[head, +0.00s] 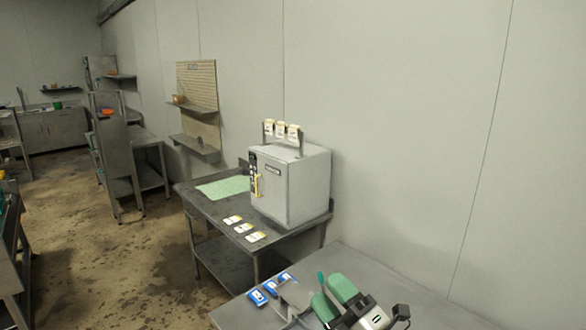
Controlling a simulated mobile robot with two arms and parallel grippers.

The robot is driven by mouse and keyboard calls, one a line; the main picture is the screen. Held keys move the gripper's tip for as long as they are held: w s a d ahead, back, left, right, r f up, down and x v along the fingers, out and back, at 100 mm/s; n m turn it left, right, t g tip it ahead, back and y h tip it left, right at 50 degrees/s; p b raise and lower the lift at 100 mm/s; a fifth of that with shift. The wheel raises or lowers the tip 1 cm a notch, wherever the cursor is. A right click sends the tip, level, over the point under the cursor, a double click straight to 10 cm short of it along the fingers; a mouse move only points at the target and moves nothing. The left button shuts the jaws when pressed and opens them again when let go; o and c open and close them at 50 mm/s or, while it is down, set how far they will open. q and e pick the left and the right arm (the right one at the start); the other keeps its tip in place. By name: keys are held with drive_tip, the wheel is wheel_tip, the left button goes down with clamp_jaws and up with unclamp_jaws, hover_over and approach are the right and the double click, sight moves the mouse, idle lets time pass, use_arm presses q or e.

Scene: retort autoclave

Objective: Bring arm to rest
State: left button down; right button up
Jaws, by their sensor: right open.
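My right gripper (331,298) shows at the bottom edge of the head view, over the near grey table (239,315). Its green-padded fingers are apart, and I see nothing held between them. Part of the gripper and most of its arm are cut off by the picture's edge. My left gripper is not in view. The white autoclave (305,187) stands on the farther table (199,202), apart from my gripper. It has a yellow handle (257,186) on its front, and its door looks shut.
Three blue-and-white packets (270,288) lie beside my gripper. Three white-yellow packets (243,228) lie before the autoclave; three more (281,130) stand in a rack on top. A green mat (222,187) lies left of it. A wall rises behind; floor at left is open.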

drive_tip(key=s+d+f+m+g+h, duration=0.2)
drive_tip(key=s+d+f+m+h, duration=0.2)
drive_tip(key=d+f+m+h, duration=0.4)
drive_tip(key=s+d+f+m+g+h, duration=0.1)
drive_tip(key=s+d+f+m+h, duration=0.25)
drive_tip(key=f+m+h, duration=0.5)
drive_tip(key=s+d+f+m+g+y, duration=0.1)
drive_tip(key=s+f+m+g, duration=0.3)
drive_tip(key=s, duration=0.5)
drive_tip(key=s+d+f+m+g+y, duration=0.1)
drive_tip(key=s+d+f+m+g, duration=0.15)
drive_tip(key=s+g, duration=0.5)
drive_tip(key=s+f+n+b, duration=0.15)
drive_tip(key=f+b, duration=0.65)
drive_tip(key=f, duration=1.4)
drive_tip(key=s+f+m+b, duration=0.15)
drive_tip(key=f+b, duration=0.55)
drive_tip(key=f, duration=1.4)
drive_tip(key=s+f+b, duration=0.4)
drive_tip(key=s+f, duration=0.1)
drive_tip(key=f, duration=0.4)
drive_tip(key=s+d+f+g+b, duration=0.1)
drive_tip(key=s+f+b, duration=0.3)
drive_tip(key=f, duration=0.5)
drive_tip(key=s+d+f+n+g+b, duration=0.1)
drive_tip(key=s+f+b, duration=0.3)
drive_tip(key=s+f, duration=0.3)
wheel_tip(320, 180, down, 2)
drive_tip(key=shift+s+f, duration=0.1)
drive_tip(key=shift+s, duration=0.2)
